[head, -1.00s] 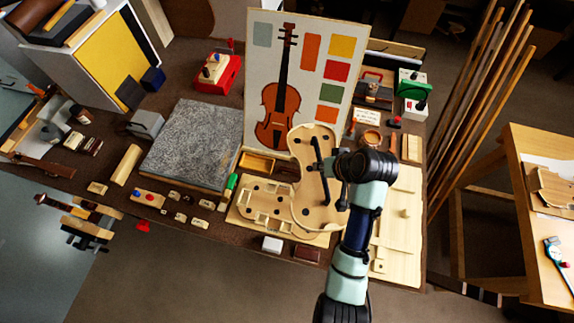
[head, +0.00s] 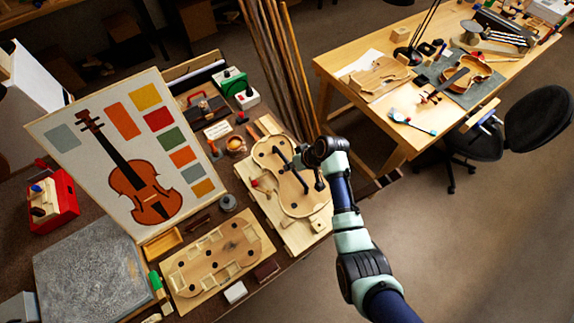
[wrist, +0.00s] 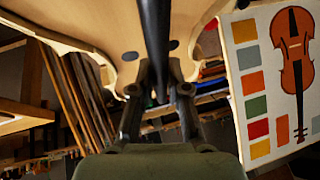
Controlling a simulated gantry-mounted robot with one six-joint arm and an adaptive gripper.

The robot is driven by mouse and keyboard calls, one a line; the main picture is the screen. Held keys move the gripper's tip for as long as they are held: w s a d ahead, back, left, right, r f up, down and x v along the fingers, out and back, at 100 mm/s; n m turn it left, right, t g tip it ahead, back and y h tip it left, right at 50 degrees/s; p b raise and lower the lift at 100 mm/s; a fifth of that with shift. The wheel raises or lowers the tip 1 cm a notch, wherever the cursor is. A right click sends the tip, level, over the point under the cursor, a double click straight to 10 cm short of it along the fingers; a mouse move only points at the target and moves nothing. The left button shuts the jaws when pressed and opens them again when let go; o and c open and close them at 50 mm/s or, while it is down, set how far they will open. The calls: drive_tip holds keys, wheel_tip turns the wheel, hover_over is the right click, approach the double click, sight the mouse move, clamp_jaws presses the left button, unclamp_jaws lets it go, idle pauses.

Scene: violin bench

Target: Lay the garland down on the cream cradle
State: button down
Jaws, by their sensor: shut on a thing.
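The garland (head: 270,153) is a pale wooden violin-shaped body with a dark bar on it. My gripper (head: 304,163) is shut on it at the bar and holds it over a cream board (head: 300,238) at the bench's right end; contact between them cannot be told. In the wrist view the garland (wrist: 95,28) fills the top, with the bar between my gripper's fingers (wrist: 160,92). A cream block with a violin outline (head: 378,78), which looks like the cradle, lies on the right-hand bench, apart from my gripper.
The mould board (head: 240,238) lies bare left of the garland. Wooden poles (head: 285,75) lean between the benches. The right bench (head: 345,60) also holds a violin (head: 468,75), a blue-tipped tool (head: 412,122) and a lamp. A chair (head: 540,120) stands beside it.

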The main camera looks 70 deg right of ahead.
sight(291, 173)
wheel_tip(291, 173, down, 6)
drive_tip(key=b, duration=0.5)
drive_tip(key=shift+b, duration=0.4)
drive_tip(key=shift+f+b, duration=1.4)
drive_tip(key=shift+f, duration=0.7)
drive_tip(key=shift+f, duration=0.15)
drive_tip(key=c, duration=1.1)
unclamp_jaws()
drive_tip(key=shift+w, duration=0.1)
drive_tip(key=shift+o, duration=0.2)
drive_tip(key=shift+f, duration=0.1)
drive_tip(key=v, duration=1.2)
